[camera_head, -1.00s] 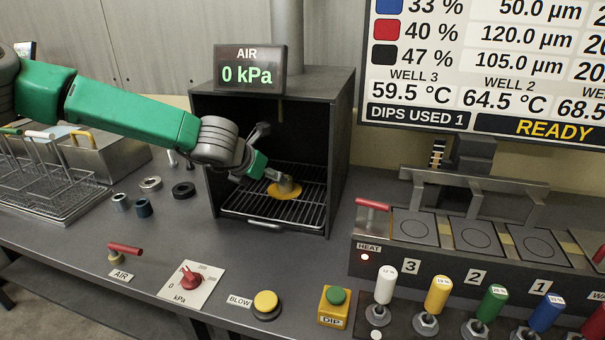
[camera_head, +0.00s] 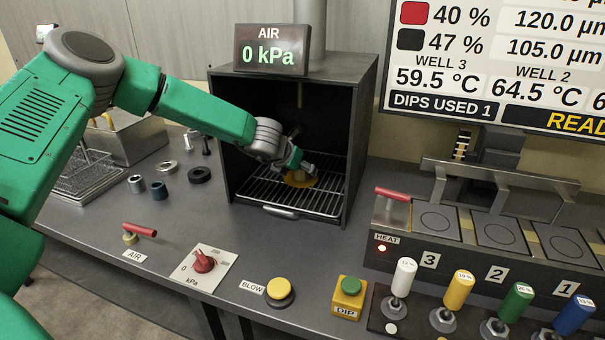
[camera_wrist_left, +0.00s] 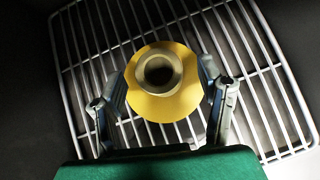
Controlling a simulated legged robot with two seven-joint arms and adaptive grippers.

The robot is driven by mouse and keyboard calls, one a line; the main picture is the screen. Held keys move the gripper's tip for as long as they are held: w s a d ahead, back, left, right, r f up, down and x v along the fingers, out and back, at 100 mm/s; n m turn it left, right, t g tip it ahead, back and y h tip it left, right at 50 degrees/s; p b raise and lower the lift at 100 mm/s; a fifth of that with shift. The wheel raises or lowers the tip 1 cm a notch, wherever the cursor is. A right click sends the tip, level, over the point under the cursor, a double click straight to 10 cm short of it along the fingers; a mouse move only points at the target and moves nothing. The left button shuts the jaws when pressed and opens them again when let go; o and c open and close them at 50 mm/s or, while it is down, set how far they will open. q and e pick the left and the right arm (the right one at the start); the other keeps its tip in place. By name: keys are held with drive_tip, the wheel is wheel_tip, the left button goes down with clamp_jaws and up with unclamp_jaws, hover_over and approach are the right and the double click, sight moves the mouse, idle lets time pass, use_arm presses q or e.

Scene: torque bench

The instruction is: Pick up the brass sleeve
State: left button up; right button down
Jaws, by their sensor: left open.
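In the head view the left gripper (camera_head: 303,170) reaches into the box from the left. My right gripper is not in view.
The box (camera_head: 358,130) encloses my gripper with close side walls and a wire rack (camera_head: 325,198) as floor. Several rings and sockets lie left of it. A red-handled AIR valve (camera_head: 140,230), kPa knob (camera_head: 204,262) and BLOW button (camera_head: 280,291) stand in front.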

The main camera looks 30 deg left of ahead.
use_arm(q)
drive_tip(key=shift+x, duration=1.1)
drive_tip(key=shift+s+r, duration=0.1)
drive_tip(key=shift+s, duration=0.05)
drive_tip(key=shift+c, duration=0.4)
drive_tip(key=shift+d, duration=0.15)
clamp_jaws()
drive_tip(key=shift+a, duration=0.2)
